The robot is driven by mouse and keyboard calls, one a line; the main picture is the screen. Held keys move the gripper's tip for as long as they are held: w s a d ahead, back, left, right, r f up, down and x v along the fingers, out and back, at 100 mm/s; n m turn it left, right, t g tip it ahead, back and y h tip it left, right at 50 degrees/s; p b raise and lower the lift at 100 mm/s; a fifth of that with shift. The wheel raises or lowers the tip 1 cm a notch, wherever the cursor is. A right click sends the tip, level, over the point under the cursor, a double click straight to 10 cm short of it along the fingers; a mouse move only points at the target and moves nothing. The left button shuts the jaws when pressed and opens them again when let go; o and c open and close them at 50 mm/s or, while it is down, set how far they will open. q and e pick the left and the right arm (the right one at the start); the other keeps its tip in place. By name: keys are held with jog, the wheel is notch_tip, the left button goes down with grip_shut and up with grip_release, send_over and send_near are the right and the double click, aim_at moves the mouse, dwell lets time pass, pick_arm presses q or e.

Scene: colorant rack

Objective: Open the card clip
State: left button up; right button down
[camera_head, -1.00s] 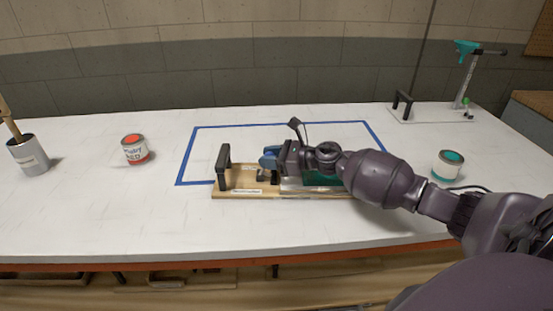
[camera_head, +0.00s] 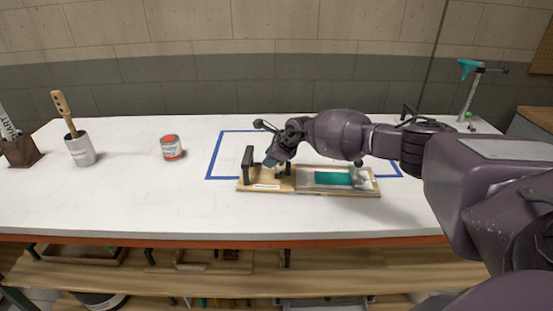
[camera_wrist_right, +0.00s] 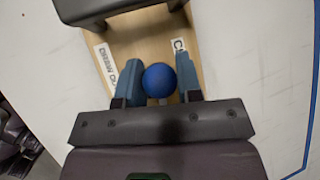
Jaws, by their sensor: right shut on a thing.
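The card clip is on a wooden drawdown board (camera_head: 310,190) lying on the white table. A black bracket-shaped handle (camera_head: 248,166) stands at the board's left end. A teal card or patch (camera_head: 333,178) lies on the plate on its right part. My right gripper (camera_head: 273,163) points down at the board's left part, just right of the handle. The right wrist view shows its two blue fingers (camera_wrist_right: 160,82) shut on a round blue knob (camera_wrist_right: 159,79). The clip's jaw is hidden by the gripper. My left gripper is not in view.
Blue tape (camera_head: 215,155) outlines an area around the board. A red paint can (camera_head: 171,147) and a grey cup (camera_head: 81,150) with a wooden stick stand to the left. A stand with a teal top (camera_head: 468,68) is at the back right. The front table strip is clear.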

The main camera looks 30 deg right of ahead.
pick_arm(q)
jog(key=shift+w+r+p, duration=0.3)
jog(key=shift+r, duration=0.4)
pick_arm(e)
jog(key=shift+w+a+f+g+h, duration=0.35)
jog(key=shift+w+a+g+h, duration=0.3)
jog(key=shift+h, duration=0.25)
jog(key=shift+s+d, duration=0.1)
jog(key=shift+s, duration=0.05)
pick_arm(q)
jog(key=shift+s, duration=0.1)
pick_arm(e)
jog(key=c, duration=0.8)
grip_release()
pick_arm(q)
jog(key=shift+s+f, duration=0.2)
